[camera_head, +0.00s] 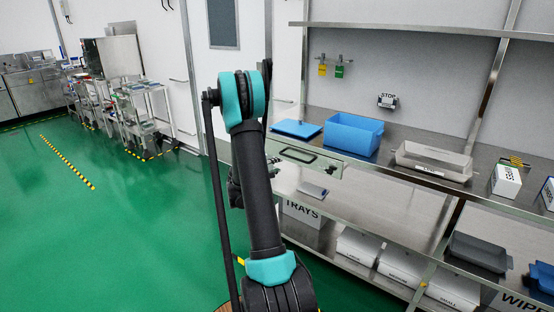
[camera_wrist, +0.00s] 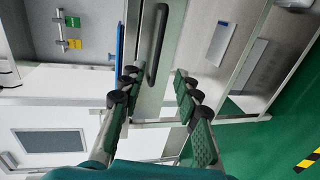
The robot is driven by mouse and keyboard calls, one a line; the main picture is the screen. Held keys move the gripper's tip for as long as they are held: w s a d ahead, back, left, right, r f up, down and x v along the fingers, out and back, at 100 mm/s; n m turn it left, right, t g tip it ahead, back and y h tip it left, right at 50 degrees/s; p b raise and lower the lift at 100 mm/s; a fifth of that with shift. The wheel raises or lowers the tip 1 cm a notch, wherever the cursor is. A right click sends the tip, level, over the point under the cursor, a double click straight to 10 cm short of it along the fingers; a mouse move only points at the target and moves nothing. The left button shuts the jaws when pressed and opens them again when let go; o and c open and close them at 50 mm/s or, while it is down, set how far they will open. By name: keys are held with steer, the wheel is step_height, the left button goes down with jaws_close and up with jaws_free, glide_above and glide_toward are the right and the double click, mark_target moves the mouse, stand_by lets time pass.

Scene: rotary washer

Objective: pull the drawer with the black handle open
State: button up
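The drawer (camera_head: 329,170) is a pale grey-green front under the steel bench top, with a black bar handle (camera_head: 297,154). In the wrist view the handle (camera_wrist: 158,45) runs nearly vertically up the picture, its lower end between my fingertips. My gripper (camera_wrist: 156,77) is open and empty, with one finger to each side of that lower end. I see no contact with the handle, and the remaining gap is hard to judge. In the head view my arm hides most of the gripper. The drawer looks shut or nearly so.
A blue bin (camera_head: 352,136), a flat blue lid (camera_head: 297,128) and a grey tray (camera_head: 433,160) stand on the bench. White bins (camera_head: 357,247) and a dark grey bin (camera_head: 478,252) are on the shelf below. Green floor (camera_head: 110,220) is free to the left.

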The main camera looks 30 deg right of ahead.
mark_target(294, 158)
steer(key=x, duration=1.1)
steer(key=w+x, duration=0.1)
steer(key=x, duration=0.5)
steer(key=shift+w, duration=0.2)
jaws_close()
